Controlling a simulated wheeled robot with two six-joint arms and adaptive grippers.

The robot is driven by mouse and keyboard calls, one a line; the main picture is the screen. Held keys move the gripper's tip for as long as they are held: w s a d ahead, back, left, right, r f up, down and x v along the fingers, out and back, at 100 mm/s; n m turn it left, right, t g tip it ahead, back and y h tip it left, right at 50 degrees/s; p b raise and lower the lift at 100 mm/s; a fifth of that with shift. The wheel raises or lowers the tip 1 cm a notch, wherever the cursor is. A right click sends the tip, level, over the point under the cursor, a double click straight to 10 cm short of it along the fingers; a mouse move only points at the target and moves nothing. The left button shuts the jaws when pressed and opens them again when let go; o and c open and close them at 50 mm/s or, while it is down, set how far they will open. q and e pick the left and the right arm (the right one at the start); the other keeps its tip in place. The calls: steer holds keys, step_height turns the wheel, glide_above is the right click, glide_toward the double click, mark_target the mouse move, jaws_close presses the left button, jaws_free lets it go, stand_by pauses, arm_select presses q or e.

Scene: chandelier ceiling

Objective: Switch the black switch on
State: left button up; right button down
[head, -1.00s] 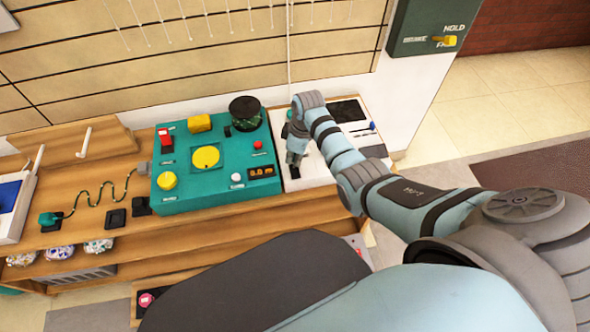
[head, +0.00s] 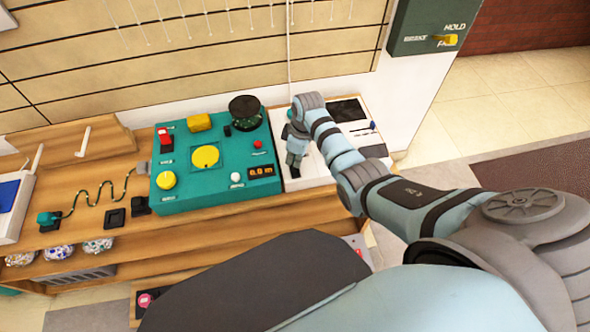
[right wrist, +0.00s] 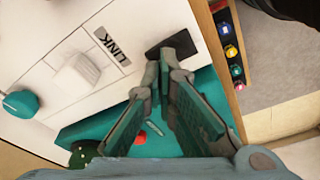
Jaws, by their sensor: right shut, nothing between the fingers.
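A black square switch (right wrist: 172,46) beside the printed word LINK lies on the white panel (right wrist: 50,30) in the right wrist view. My right gripper (right wrist: 163,72) is shut and empty, with its fingertips over or at the near edge of this black square. I cannot tell whether they touch it. In the head view my right gripper (head: 295,172) points down at the left part of the white panel (head: 312,176) and hides what is under it. The switch's position cannot be read. My left gripper is not in view.
A teal control box (head: 200,203) with buttons and a red switch (head: 165,138) stands just left of the white panel. Two small black pieces (head: 115,218) sit on the wooden counter (head: 85,222) farther left. A wall rises behind.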

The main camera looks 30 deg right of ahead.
steer(key=shift+f+b, duration=0.55)
steer(key=shift+f, duration=0.2)
steer(key=shift+s, duration=0.1)
step_height(320, 180, up, 7)
steer(key=p, duration=0.8)
steer(key=shift+r, duration=0.1)
